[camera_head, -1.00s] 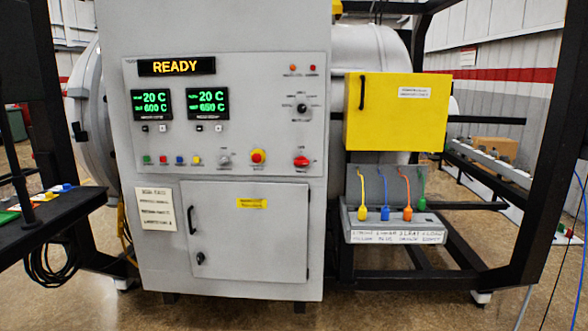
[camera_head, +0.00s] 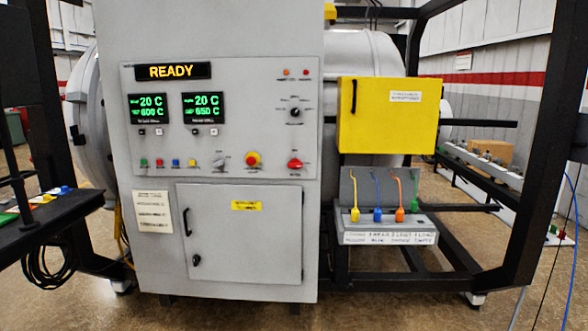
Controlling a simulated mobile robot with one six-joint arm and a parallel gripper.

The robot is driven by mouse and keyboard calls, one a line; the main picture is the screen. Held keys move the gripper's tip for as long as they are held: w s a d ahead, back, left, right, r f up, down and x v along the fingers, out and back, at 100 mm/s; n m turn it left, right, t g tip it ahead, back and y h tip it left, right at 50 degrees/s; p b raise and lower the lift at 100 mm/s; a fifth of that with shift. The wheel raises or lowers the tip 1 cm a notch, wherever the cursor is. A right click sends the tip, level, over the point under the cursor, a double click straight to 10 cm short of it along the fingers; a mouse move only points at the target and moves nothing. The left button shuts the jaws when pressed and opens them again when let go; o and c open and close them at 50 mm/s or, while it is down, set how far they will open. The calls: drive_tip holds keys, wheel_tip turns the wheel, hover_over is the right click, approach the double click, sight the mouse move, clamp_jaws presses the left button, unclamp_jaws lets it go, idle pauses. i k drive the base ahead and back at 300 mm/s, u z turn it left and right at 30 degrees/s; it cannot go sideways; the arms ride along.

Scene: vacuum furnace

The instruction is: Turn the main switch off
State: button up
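The grey control panel (camera_head: 227,88) faces me in the head view, with a lit READY sign (camera_head: 173,71) at its top. A red rotary switch (camera_head: 295,164) sits at the panel's lower right; its label is too blurred to read, so I cannot confirm it is the main switch. Its handle appears to lie roughly sideways. A red button on a yellow base (camera_head: 252,159) is to its left. A black selector knob (camera_head: 295,112) is above it, and a light knob (camera_head: 220,160) is further left. My gripper is not in view.
A closed grey cabinet door (camera_head: 240,270) is below the panel. To the right are a yellow box (camera_head: 388,130) and a grey rack with coloured tags (camera_head: 400,232). Black frame posts stand on both sides. Floor in front looks clear.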

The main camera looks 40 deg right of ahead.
sight(295, 164)
drive_tip(key=z, duration=0.05)
drive_tip(key=i, duration=0.9)
drive_tip(key=u, duration=0.05)
